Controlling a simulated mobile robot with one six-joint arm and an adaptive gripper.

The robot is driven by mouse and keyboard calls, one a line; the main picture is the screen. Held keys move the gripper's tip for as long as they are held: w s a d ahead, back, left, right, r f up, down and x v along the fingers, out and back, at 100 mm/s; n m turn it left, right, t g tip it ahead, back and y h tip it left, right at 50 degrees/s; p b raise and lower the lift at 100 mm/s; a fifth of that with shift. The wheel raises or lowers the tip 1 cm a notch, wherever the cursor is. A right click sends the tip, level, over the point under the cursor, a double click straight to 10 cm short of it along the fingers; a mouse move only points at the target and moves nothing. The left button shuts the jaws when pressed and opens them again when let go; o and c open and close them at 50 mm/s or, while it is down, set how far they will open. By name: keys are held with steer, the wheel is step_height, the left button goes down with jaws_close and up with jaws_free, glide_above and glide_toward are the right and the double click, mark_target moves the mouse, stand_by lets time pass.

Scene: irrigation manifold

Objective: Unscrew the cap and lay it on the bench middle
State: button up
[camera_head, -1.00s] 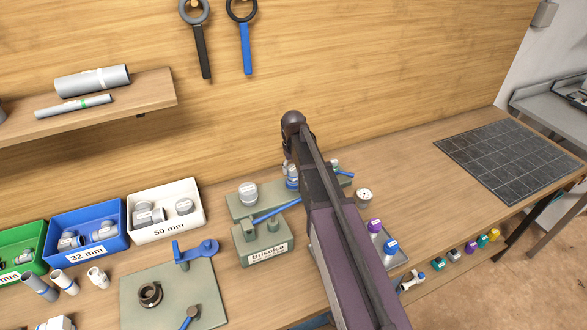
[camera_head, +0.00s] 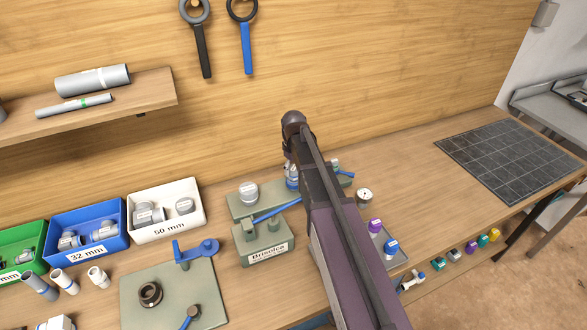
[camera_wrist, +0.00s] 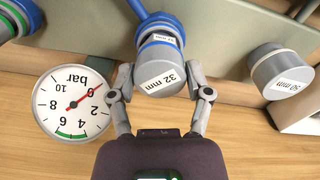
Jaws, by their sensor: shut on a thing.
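A grey cap labelled "32 mm" (camera_wrist: 162,75) sits on a blue-ringed fitting (camera_wrist: 157,23) of the manifold, in the upper middle of the wrist view. My gripper (camera_wrist: 165,92) has one finger on each side of the cap and is shut on it. In the head view my arm covers the gripper and most of the cap; part of the blue fitting (camera_head: 291,177) shows at the arm's left edge. I cannot tell how far the cap is turned. The wooden bench (camera_head: 415,184) lies below, with bare room to the right of my arm.
A pressure gauge (camera_wrist: 73,105) stands close to my gripper on the left of the wrist view. A "50 mm" cap (camera_wrist: 279,73) is on the right. A tray with coloured caps (camera_head: 397,258) and a dark grid mat (camera_head: 512,160) are on the bench.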

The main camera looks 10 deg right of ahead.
steer(key=shift+s+d, duration=0.15)
steer(key=shift+s, duration=0.1)
steer(key=n, duration=0.4)
steer(key=shift+n, duration=0.3)
steer(key=shift+n, duration=0.3)
steer(key=n, duration=0.4)
stand_by(0.5)
stand_by(0.4)
steer(key=shift+n, duration=2.3)
